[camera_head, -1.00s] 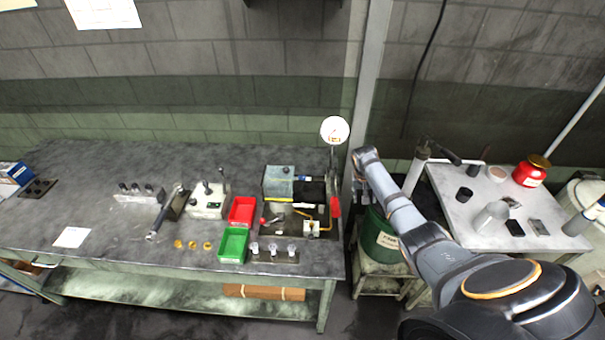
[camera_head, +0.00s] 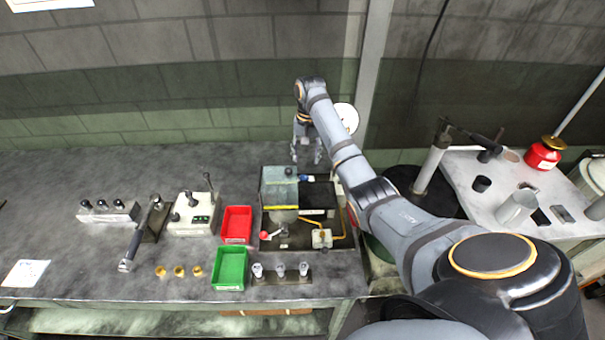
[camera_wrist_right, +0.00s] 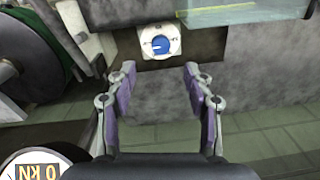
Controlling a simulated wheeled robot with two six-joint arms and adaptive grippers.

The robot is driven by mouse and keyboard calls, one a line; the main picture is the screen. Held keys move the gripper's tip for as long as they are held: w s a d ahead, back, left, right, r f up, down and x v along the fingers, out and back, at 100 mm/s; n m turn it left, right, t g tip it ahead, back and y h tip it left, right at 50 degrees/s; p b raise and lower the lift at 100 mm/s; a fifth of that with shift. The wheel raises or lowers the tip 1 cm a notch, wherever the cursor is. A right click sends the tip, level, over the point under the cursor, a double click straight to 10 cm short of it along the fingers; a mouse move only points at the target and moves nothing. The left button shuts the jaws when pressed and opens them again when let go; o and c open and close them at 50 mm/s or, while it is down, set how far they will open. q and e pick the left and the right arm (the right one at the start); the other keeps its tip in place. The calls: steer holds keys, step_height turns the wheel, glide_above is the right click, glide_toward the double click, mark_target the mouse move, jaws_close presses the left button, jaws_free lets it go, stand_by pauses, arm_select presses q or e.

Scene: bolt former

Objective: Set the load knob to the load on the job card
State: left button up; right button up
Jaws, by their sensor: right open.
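The load knob (camera_wrist_right: 160,45) is blue and sits on a white dial plate (camera_wrist_right: 172,32) in the right wrist view. It shows small in the head view (camera_head: 306,179), on the press machine (camera_head: 279,187). My right gripper (camera_head: 307,160) is above and behind the machine, fingers pointing down. In the wrist view my right gripper (camera_wrist_right: 160,72) is open and empty, the knob beyond its fingertips and roughly centred between them. A round display (camera_wrist_right: 38,168) reads "0 kN", upside down; my arm partly hides it in the head view (camera_head: 347,116). A white sheet (camera_head: 25,273) lies on the bench, its text unreadable.
A lever box (camera_head: 193,215) is to the left. A side table (camera_head: 470,190) stands right. The back left of the bench is clear.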

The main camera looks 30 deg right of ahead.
mark_target(304, 177)
step_height(304, 177, down, 4)
steer(key=shift+a+r+p, duration=0.15)
steer(key=shift+p, duration=0.25)
steer(key=f, duration=0.5)
steer(key=shift+w+f, duration=0.15)
steer(key=shift+w, duration=0.1)
steer(key=shift+f, duration=0.15)
steer(key=shift+c, duration=0.4)
jaws_close()
arm_select(q)
steer(key=shift+w+d+r+p, duration=0.15)
steer(key=shift+w+r, duration=0.15)
steer(key=shift+r, duration=0.15)
steer(key=shift+w+a+r+p, duration=0.15)
steer(key=shift+w+r, duration=0.15)
steer(key=shift+r, duration=0.15)
steer(key=shift+d, duration=0.1)
